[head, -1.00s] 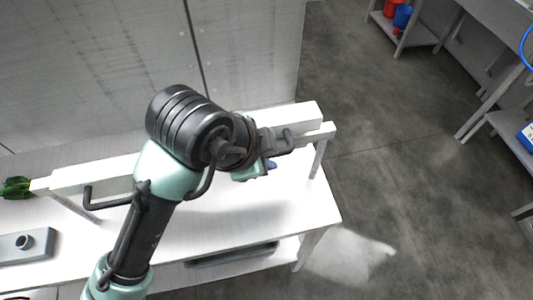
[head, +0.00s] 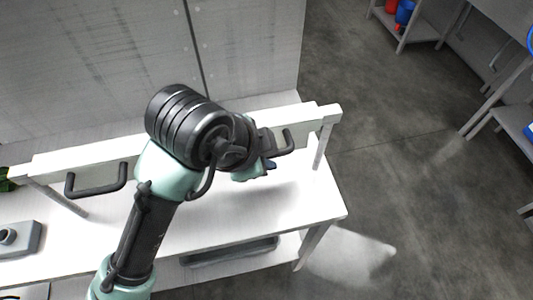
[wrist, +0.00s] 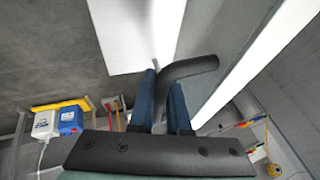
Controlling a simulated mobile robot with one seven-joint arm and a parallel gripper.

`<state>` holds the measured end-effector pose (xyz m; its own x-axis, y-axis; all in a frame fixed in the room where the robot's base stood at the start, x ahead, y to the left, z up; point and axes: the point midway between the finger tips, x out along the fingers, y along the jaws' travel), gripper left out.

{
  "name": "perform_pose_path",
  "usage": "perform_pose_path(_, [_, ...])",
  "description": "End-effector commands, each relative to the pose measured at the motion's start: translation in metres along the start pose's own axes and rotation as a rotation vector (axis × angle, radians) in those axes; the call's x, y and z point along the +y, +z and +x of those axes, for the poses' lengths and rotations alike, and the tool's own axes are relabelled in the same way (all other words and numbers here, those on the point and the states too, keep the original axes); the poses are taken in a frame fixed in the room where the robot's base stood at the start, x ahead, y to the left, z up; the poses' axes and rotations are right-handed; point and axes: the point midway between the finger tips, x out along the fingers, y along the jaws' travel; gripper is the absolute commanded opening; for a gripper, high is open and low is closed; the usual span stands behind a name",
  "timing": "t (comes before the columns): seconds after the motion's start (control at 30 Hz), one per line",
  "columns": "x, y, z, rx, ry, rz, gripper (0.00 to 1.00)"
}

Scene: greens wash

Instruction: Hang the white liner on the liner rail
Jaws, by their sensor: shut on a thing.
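My gripper (head: 269,164) is at the right handle (head: 287,142). In the wrist view my gripper (wrist: 160,97) is shut, with blue fingers on either side of the black handle (wrist: 188,68). The left handle (head: 97,179) is free. My arm hides the liner's middle.
The rail stands on a white table (head: 275,205) against a grey wall. A grey block (head: 22,240) is at the table's left, and a green thing (head: 7,181) is at the left edge. Shelves (head: 410,33) with bins stand across open floor at right.

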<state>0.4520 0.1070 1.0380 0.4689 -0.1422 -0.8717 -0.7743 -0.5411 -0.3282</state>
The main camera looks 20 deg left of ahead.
Motion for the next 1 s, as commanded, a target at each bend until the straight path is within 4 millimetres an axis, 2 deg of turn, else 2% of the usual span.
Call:
perform_pose_path(0.1, [0.0, 0.0, 0.0, 0.001, -0.001, 0.0, 0.0])
perform_pose_path(0.13, [0.0, 0.0, 0.0, 0.001, -0.001, 0.0, 0.19])
perform_pose_path(0.3, [0.0, 0.0, 0.0, 0.0, -0.001, 0.0, 0.49])
perform_pose_path(0.67, [0.0, 0.0, -0.005, 0.001, -0.001, 0.001, 0.5])
perform_pose_path(0.77, [-0.001, 0.0, -0.018, 0.0, -0.003, 0.001, 0.5])
perform_pose_path(1.0, [-0.001, -0.001, -0.071, 0.0, -0.005, 0.003, 0.5])
